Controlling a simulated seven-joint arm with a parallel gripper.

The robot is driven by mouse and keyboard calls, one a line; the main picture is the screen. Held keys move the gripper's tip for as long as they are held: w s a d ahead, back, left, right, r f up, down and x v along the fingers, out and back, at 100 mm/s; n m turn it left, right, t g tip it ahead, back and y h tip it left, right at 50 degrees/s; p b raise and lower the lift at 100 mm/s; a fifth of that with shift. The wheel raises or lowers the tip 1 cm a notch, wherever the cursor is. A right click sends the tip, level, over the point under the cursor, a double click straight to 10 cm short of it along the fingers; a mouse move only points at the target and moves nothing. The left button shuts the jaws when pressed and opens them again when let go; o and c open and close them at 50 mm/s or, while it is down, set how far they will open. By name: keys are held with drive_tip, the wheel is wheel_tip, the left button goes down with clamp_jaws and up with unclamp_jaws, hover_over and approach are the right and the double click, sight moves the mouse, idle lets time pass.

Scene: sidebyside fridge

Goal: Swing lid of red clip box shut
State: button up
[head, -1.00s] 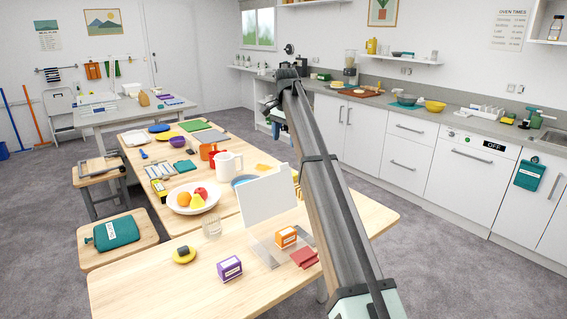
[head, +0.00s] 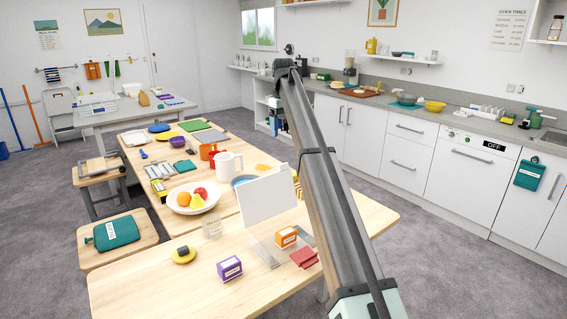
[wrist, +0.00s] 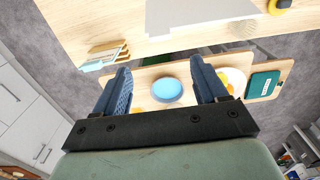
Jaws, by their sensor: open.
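A red object (head: 213,162) shows on the far table, partly hidden behind a white pitcher (head: 230,163); it may be the red clip box, but its lid cannot be made out. A small flat red piece (head: 304,257) lies on the near table beside an orange box. My gripper (wrist: 161,66) is open and empty in the wrist view, its two blue fingers wide apart. It is above the tables, with a blue plate (wrist: 167,91) seen beyond and between the fingers. No red box shows in the wrist view. My gripper's fingers cannot be made out in the head view.
A white upright panel (head: 267,198) stands on the near table, with an orange box (head: 286,237), a purple box (head: 230,268) and a glass (head: 212,228) around it. A fruit plate (head: 180,207) sits behind. The near table's left front is mostly bare.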

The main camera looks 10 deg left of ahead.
wheel_tip(320, 180, down, 14)
drive_tip(key=shift+r, duration=0.15)
idle(0.4)
drive_tip(key=shift+c, duration=0.3)
clamp_jaws()
idle(0.4)
